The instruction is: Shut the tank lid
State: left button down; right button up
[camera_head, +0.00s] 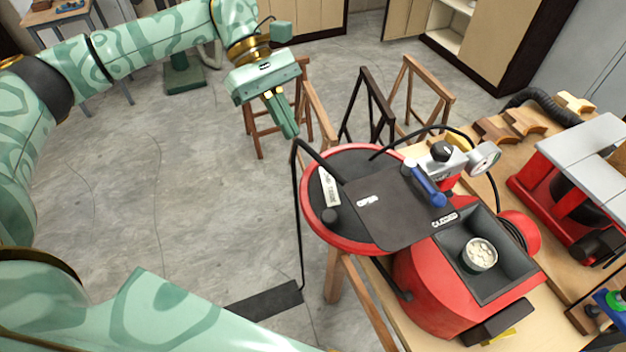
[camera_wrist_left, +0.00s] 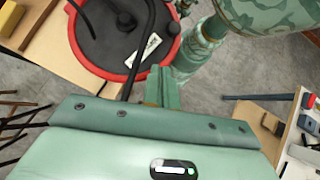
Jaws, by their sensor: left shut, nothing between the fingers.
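A red machine (camera_head: 430,285) on the bench has a dark rectangular recess (camera_head: 510,253) with a small tin of pale pieces (camera_head: 480,254) inside. A flat dark panel (camera_head: 395,210), seemingly the tank lid, lies swung open from the recess over a red-rimmed round dark disc (camera_head: 345,165). The disc also shows in the left wrist view (camera_wrist_left: 110,35), with a white label and black hoses. My left gripper (camera_head: 289,128) is shut and empty, to the upper left of the disc and apart from the panel. In the wrist view its fingers (camera_wrist_left: 158,82) are together. My right gripper is out of view.
A blue-handled fitting with a gauge (camera_head: 484,158) and curved black hoses stand behind the panel. A red and grey machine (camera_head: 575,190) is at the right. Wooden trestles (camera_head: 425,100) stand behind. The floor at the left is open.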

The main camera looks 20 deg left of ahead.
pick_arm(q)
jog(key=a, duration=0.1)
jog(key=p, duration=0.2)
send_near(314, 208)
jog(key=d+f, duration=0.1)
jog(key=s+d, duration=0.1)
jog(key=d, duration=0.1)
jog(key=shift+s+f+m+y, duration=0.15)
jog(key=shift+f+m+y, duration=0.25)
jog(key=shift+s+d+f+p, duration=0.1)
jog(key=shift+s+d+p, duration=0.2)
jog(key=shift+d+p, duration=0.15)
jog(key=shift+s+d+p, duration=0.3)
jog(key=shift+d, duration=0.25)
jog(key=shift+s+d+f, duration=0.2)
jog(key=shift+s+d, duration=0.15)
jog(key=shift+d, duration=0.2)
